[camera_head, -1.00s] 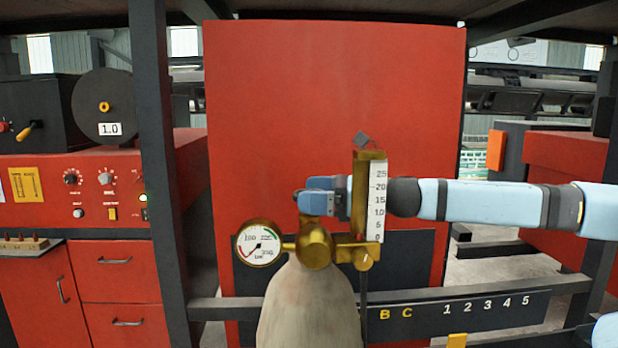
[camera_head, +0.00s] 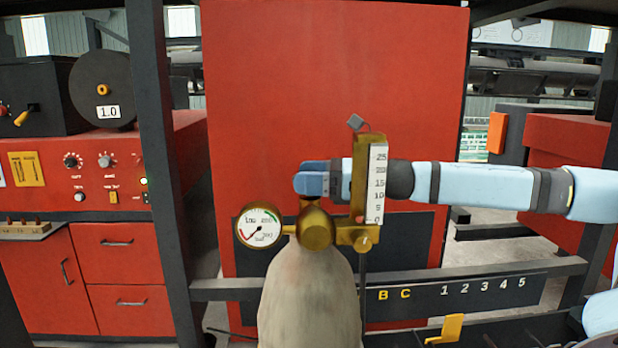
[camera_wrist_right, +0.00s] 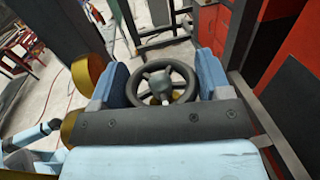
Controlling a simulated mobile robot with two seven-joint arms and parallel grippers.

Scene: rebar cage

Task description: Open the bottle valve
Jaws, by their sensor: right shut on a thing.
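The gas bottle (camera_head: 308,295) stands upright in front of the red panel, with a brass valve body (camera_head: 315,228) on top. A round white gauge (camera_head: 260,226) sits on its left and a brass flowmeter with a white scale (camera_head: 377,185) on its right. My right gripper (camera_head: 312,182) is above the valve body, its arm passing behind the flowmeter. In the right wrist view a dark spoked handwheel (camera_wrist_right: 160,86) lies between the two blue fingers of my right gripper (camera_wrist_right: 164,84), which is shut on it. In the head view the fingers hide the wheel. My left gripper is not seen.
A dark rail with letters and numbers (camera_head: 470,294) runs low across the front. A dark post (camera_head: 165,150) stands at left, beside a red machine with knobs (camera_head: 90,175). Another red cabinet (camera_head: 570,150) is at right.

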